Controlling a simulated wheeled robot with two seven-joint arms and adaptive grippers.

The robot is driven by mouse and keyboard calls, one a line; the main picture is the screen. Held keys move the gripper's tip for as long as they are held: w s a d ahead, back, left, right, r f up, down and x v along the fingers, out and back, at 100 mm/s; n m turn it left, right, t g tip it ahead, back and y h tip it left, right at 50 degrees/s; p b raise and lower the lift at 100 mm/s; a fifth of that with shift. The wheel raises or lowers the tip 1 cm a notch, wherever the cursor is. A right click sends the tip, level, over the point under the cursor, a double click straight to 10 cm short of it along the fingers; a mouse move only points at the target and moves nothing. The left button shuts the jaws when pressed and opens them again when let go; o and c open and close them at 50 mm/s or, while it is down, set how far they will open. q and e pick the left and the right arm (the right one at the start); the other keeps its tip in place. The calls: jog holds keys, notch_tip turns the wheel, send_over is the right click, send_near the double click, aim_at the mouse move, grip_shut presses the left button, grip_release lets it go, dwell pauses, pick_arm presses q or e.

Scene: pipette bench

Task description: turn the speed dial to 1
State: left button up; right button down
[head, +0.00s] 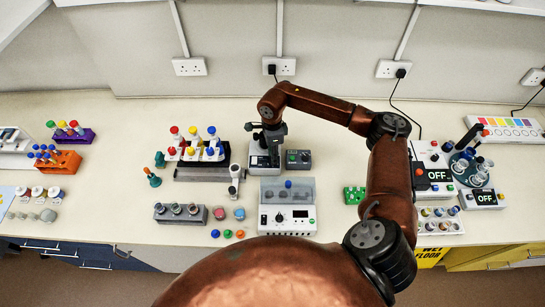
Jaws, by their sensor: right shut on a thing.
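My right gripper (270,148) comes in from the right on a copper-coloured arm and points down at the top of a small light-grey unit (259,168) at the back middle of the bench. It is shut on what appears to be the speed dial there. The dial is hidden by the fingers, so its mark and setting cannot be read. A dark control box (298,159) with small knobs stands just right of the unit. My left gripper is not in view.
A white instrument (288,222) with a knob and display stands in front. A tube rack (194,152) is to the left, and a grey block (181,214) is in front of it. Devices reading OFF (438,175) stand at right. Bare bench (115,180) shows at left.

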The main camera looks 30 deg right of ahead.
jog(key=m+b, duration=0.1)
jog(key=m, duration=0.4)
jog(key=shift+m, duration=0.4)
dwell(0.4)
jog(key=c, duration=1.7)
grip_release()
jog(key=r, duration=1.2)
jog(key=shift+w+d, duration=0.2)
jog(key=shift+d, duration=0.1)
